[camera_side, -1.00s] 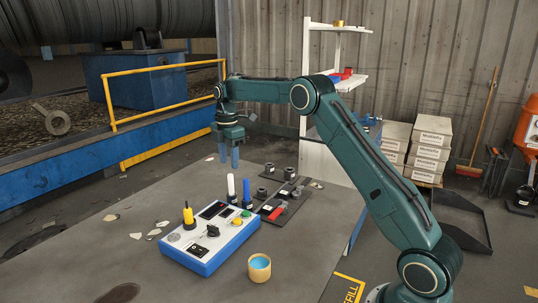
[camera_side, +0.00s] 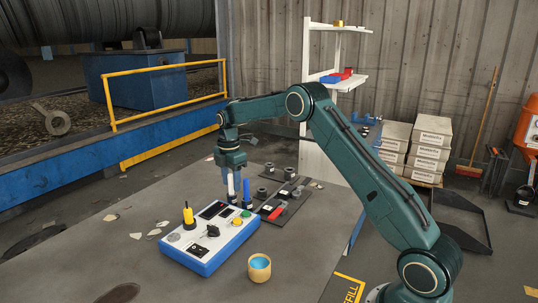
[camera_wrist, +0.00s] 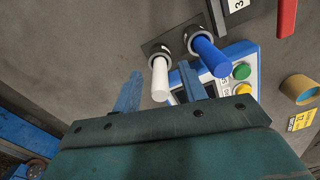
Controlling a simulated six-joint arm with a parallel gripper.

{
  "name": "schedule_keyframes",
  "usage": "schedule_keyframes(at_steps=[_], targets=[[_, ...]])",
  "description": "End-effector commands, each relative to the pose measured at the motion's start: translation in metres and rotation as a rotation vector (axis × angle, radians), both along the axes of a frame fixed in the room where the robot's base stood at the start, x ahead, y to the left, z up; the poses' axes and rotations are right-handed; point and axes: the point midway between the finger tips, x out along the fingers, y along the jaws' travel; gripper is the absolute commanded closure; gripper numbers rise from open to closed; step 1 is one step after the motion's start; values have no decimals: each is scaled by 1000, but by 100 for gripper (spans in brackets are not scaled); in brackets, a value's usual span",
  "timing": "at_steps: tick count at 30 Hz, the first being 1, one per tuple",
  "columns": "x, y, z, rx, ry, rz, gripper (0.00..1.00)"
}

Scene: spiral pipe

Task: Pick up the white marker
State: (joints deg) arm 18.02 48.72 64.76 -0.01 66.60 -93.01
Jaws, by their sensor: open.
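The white marker (camera_side: 231,185) stands upright in a dark holder just behind the control box. It also shows in the wrist view (camera_wrist: 160,80), beside the blue marker (camera_wrist: 209,57). My gripper (camera_side: 232,183) points down over the white marker, with its blue fingers (camera_wrist: 160,72) apart. In the wrist view the white marker lies between the two fingers, and the right finger is close to the blue marker. I cannot tell whether either finger touches a marker. The blue marker stands just right of the white one in the side view (camera_side: 247,195).
A blue and white control box (camera_side: 200,258) with buttons and a yellow-topped knob (camera_side: 188,216) stands in front. A tan cup (camera_side: 259,270) with blue inside is at its right. Dark trays with parts (camera_side: 285,193) lie to the right.

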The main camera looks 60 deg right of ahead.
Motion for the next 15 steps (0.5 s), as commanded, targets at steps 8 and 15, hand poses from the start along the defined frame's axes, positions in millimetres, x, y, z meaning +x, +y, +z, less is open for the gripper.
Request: schedule_keyframes(at_steps=[8,15], targets=[[0,0,-18,0,0,0,58],[0,0,-18,0,0,0,58]])
